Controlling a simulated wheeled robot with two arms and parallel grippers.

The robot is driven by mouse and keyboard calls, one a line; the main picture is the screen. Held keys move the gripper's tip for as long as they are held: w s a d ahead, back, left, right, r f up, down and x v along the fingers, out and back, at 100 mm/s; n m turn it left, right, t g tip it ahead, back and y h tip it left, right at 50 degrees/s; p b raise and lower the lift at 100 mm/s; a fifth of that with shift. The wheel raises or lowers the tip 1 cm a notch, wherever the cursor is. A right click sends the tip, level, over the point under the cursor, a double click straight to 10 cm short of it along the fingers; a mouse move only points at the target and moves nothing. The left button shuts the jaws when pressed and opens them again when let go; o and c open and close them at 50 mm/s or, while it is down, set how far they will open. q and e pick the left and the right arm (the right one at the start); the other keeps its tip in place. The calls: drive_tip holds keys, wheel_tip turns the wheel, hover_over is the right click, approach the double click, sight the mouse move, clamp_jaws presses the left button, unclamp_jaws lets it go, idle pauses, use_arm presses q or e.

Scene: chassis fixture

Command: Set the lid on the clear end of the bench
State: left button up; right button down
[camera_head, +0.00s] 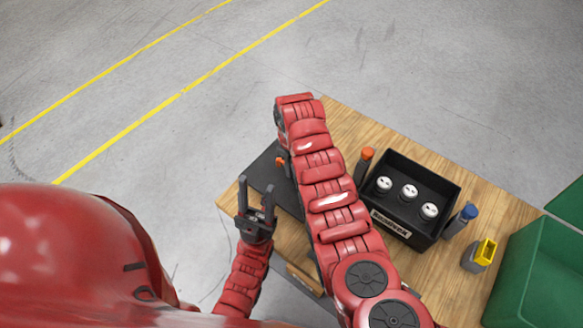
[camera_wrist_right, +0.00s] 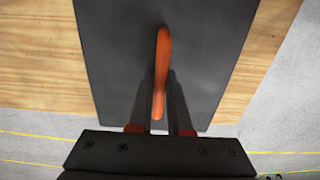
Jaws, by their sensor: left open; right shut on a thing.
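The lid (camera_head: 264,174) is a flat dark grey plate at the left end of the wooden bench (camera_head: 343,124), partly hidden by my right arm. In the right wrist view the lid (camera_wrist_right: 205,50) shows wood on both sides, and its upright orange handle (camera_wrist_right: 163,58) stands between the fingers. My right gripper (camera_wrist_right: 159,85) is shut on that handle. I cannot tell whether the lid touches the bench top. In the head view the right gripper is mostly hidden behind my arm. My left gripper (camera_head: 256,187) is open and empty, beside the lid near the bench's left corner.
A black box (camera_head: 447,187) with three white-topped parts stands right of my right arm. A green container (camera_head: 540,275) is at the right edge.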

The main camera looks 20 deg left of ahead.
drive_tip(key=shift+f, duration=0.95)
drive_tip(key=c, duration=0.8)
unclamp_jaws()
drive_tip(key=shift+c, duration=0.2)
